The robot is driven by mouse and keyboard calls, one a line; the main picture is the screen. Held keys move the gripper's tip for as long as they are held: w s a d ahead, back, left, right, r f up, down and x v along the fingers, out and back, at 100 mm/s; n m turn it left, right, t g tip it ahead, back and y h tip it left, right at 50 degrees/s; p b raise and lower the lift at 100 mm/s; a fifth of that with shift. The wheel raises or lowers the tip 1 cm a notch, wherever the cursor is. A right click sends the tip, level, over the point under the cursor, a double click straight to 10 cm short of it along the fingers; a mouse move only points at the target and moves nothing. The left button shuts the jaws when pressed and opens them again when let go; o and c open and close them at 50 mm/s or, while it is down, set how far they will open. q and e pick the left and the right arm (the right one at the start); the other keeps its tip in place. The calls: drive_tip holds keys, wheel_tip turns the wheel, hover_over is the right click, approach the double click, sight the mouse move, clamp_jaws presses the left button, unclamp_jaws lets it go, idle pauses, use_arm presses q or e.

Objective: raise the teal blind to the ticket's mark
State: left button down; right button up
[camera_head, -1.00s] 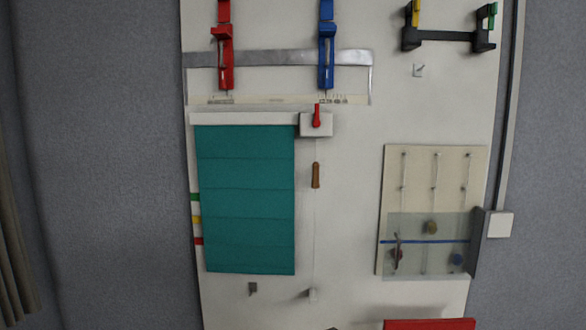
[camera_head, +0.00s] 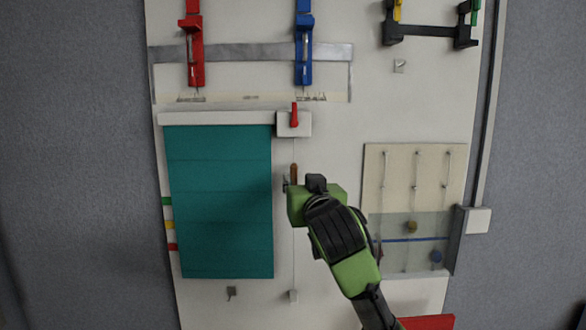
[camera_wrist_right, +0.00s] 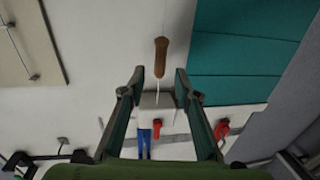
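The teal blind (camera_head: 219,205) hangs lowered from a white rail (camera_head: 215,118) on the upright board. Green (camera_head: 167,201), yellow (camera_head: 168,224) and red (camera_head: 172,247) tabs line its left edge. A cord with a brown wooden handle (camera_head: 294,169) hangs from a white box (camera_head: 286,131) with a red lever (camera_head: 294,114). My right gripper (camera_head: 291,184) is at the handle and hides its lower part. In the wrist view my right gripper (camera_wrist_right: 160,72) is open, with the handle (camera_wrist_right: 160,58) between and beyond its fingertips. I cannot pick out a ticket. My left gripper is out of view.
Red (camera_head: 192,50) and blue (camera_head: 304,52) clamps sit above on a metal strip (camera_head: 250,52). A panel with rods and a clear cover (camera_head: 414,195) stands right of my arm.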

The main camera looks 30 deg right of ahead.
sight(295, 174)
drive_tip(key=p+x, duration=0.2)
drive_tip(key=x, duration=0.3)
drive_tip(key=shift+w+d+r, duration=0.1)
drive_tip(key=shift+w+d, duration=0.05)
drive_tip(key=shift+w, duration=0.2)
drive_tip(key=shift+w+d, duration=0.25)
drive_tip(key=shift+w, duration=0.35)
clamp_jaws()
